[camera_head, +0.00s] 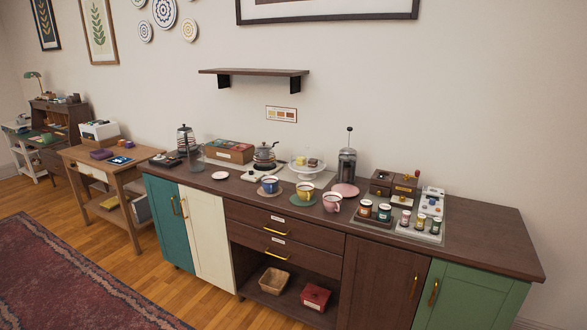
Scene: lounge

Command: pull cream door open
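The cream door (211,238) is on the left part of the dark wood sideboard (470,233), between a teal door (166,220) and the drawers. It looks shut. A gold vertical handle (183,208) sits near its left edge, close to the teal door's own gold handle (174,205). Neither of my grippers shows in the head view, so I cannot see their state or where they are relative to the door.
Cups, a French press (347,165) and jars stand on the sideboard top. A wooden side table (110,172) stands to the left. Wood floor and a red rug (75,275) lie in front at left. A brown door (380,285) and green door (470,297) are at right.

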